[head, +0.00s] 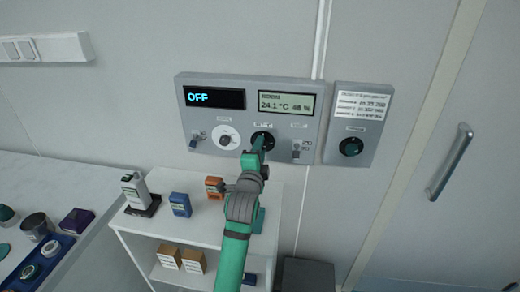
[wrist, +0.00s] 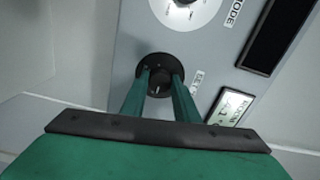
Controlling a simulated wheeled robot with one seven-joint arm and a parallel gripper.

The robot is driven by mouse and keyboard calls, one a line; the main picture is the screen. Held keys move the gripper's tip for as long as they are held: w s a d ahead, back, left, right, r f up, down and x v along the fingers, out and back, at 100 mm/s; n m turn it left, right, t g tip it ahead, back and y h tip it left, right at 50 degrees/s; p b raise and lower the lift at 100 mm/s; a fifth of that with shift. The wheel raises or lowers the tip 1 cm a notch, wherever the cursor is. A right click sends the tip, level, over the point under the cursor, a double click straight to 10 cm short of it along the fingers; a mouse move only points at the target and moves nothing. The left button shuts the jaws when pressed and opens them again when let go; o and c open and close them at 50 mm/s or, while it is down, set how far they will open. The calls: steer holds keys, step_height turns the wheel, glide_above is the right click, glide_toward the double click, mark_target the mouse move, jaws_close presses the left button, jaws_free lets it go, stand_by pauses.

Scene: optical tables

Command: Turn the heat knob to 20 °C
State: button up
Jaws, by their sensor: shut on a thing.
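A grey control panel (head: 250,110) is on the wall. A round black knob (head: 263,134) sits at its lower middle, partly hidden by my gripper (head: 258,146). In the wrist view the two green fingers of my gripper (wrist: 160,82) are closed on either side of the black knob (wrist: 157,62). The left display (head: 213,97) reads OFF. The right display (head: 286,103) reads 24.1 °C and 48 %. A white dial (head: 227,138) is left of the black knob; the wrist view shows MODE beside it.
Toggle switches (head: 297,150) flank the knobs on the panel. A smaller panel with another dark knob (head: 351,147) is to the right. Below is a white shelf (head: 150,225) with small boxes and a bottle. A door handle (head: 450,162) is at far right.

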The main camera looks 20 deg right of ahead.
steer(key=shift+m, duration=0.6)
steer(key=o, duration=1.1)
steer(key=shift+c, duration=0.2)
steer(key=v, duration=1.1)
steer(key=shift+w, duration=0.1)
